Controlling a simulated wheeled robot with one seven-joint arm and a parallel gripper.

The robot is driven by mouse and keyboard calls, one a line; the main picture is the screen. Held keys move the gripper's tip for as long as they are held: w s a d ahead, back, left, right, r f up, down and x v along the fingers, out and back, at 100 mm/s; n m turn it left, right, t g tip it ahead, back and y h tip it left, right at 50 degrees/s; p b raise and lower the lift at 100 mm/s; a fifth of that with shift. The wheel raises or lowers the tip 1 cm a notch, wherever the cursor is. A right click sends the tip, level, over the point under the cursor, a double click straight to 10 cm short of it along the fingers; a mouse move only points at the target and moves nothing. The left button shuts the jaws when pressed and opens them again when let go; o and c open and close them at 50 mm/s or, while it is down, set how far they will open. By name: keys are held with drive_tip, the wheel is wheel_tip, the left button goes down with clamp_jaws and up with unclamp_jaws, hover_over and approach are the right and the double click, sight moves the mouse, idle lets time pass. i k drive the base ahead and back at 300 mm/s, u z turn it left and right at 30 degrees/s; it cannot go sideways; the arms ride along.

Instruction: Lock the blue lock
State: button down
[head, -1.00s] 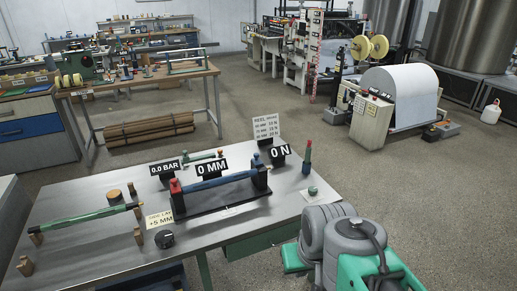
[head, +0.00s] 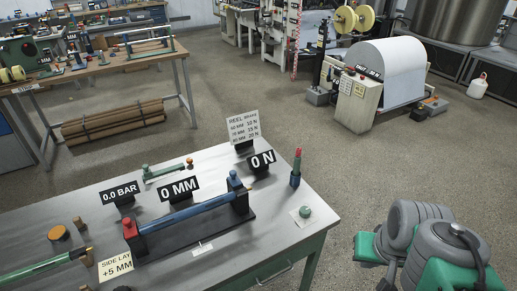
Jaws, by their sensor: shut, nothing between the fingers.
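A blue upright post with a knob-like top (head: 235,184) stands at the right end of a dark-based fixture (head: 205,232) on the metal table. It looks like the blue lock, but its locked or unlocked state cannot be told. A blue bar (head: 190,213) runs from it to a post with a red top (head: 128,222) at the left end. My grey and green arm parts show at the lower right, clear of the table. My gripper's fingers are not in view.
Signs reading "0.0 BAR" (head: 119,193), "0 MM" (head: 178,189) and "0 N" (head: 262,161) stand behind the fixture. A red-topped post (head: 296,166) and a green button (head: 305,211) are to its right. Open floor lies right of the table.

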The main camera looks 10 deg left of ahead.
sight(235, 182)
drive_tip(key=u, duration=0.25)
drive_tip(key=i, duration=0.75)
drive_tip(key=u, duration=0.9)
drive_tip(key=i, duration=0.3)
drive_tip(key=u, duration=0.25)
